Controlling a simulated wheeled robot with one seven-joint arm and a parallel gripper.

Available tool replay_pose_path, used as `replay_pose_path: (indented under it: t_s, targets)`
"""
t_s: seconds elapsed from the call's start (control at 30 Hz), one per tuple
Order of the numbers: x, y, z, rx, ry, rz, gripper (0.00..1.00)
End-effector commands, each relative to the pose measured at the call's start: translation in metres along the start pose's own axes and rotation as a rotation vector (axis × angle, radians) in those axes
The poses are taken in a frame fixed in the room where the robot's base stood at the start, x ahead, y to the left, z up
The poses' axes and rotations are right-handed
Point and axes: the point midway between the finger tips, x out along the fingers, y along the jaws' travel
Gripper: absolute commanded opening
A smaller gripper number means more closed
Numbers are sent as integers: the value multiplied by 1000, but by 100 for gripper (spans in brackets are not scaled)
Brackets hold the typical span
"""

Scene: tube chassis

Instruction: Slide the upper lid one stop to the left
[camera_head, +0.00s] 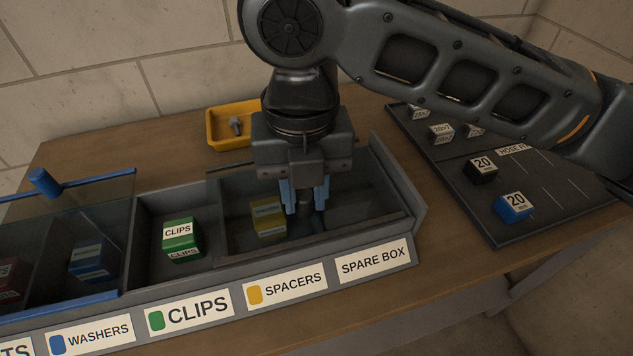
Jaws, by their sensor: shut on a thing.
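A long grey bin (420,232) with labelled compartments stands on the bench. A clear, dark-edged lid (360,222) covers the SPACERS and SPARE BOX compartments at its right end. My gripper (304,200) points down over this lid, its blue fingers shut on the lid's dark knob (304,210), which the fingers partly hide. A second clear lid with blue edges (118,205) and a blue knob (45,182) lies at the left, over WASHERS and the compartment beside it. Which lid is upper I cannot tell for sure.
The CLIPS compartment between the lids is uncovered, with a green box (181,238) inside. A yellow box (268,217) shows under the dark-edged lid. A yellow tray (222,142) stands behind; a dark board (490,225) with cubes lies right.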

Motion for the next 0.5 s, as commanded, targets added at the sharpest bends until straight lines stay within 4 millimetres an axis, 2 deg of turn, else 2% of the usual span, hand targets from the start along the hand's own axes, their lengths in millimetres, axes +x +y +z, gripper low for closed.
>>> replay_pose_path:
  t_s: [0.1, 0.3, 0.5]
  targets:
    - [-3, 31, -5, -7, 1, 3, 0]
    - [-3, 78, -12, -4, 1, 3, 0]
    - [-2, 105, -16, -1, -2, 3, 0]
